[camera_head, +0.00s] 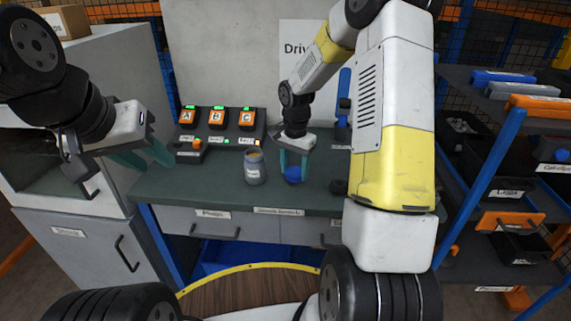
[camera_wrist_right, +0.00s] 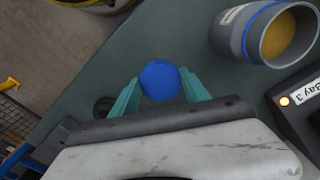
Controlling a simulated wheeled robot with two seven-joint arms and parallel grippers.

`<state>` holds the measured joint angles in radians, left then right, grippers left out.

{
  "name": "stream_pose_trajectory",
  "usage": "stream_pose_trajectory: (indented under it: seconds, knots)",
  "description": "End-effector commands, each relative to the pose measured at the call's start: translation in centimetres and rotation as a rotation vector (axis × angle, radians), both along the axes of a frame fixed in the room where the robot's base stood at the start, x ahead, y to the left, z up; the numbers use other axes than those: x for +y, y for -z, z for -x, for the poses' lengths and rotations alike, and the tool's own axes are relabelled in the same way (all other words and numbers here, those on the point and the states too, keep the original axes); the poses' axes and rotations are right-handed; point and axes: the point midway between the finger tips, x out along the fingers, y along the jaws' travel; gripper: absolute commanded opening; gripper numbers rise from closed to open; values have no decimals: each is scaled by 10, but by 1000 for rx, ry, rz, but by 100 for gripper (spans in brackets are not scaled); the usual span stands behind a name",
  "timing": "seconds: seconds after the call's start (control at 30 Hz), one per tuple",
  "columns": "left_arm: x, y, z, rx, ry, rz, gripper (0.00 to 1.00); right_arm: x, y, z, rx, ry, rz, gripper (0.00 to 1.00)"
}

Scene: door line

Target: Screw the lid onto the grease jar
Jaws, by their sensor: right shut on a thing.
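The grease jar (camera_head: 254,167) stands upright and open on the green bench top, left of my right gripper. In the right wrist view the jar (camera_wrist_right: 268,32) shows yellow-brown grease inside and a blue band near its rim. My right gripper (camera_head: 293,176) is shut on the blue lid (camera_head: 292,174), with one teal finger on each side of it. The lid (camera_wrist_right: 160,80) also shows between the fingertips in the right wrist view. It is beside the jar, apart from it. My left gripper (camera_head: 150,162) is open and empty, left of the jar over the bench's left end.
A charging dock with orange units (camera_head: 217,119) marked A, B and C stands behind the jar. A small dark round thing (camera_head: 338,187) lies right of the lid. A grey cabinet (camera_head: 75,235) stands at left, and a shelf with bins (camera_head: 505,185) at right.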

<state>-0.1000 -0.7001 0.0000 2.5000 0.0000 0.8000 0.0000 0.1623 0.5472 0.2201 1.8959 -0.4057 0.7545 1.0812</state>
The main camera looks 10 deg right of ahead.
Motion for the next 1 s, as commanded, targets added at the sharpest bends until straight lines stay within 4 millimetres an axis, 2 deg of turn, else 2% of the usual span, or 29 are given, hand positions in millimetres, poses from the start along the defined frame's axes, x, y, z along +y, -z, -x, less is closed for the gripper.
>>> stream_pose_trajectory:
  seconds: [0.5,0.73,1.0]
  knots:
    - [0,0,0,0,0,0,36,46,-11,118,1,-3,1,17]
    - [0,0,0,0,0,0,36,56,-13,145,1,-1,0,17]
    - [0,0,0,0,0,0,36,58,-14,150,1,1,-1,17]
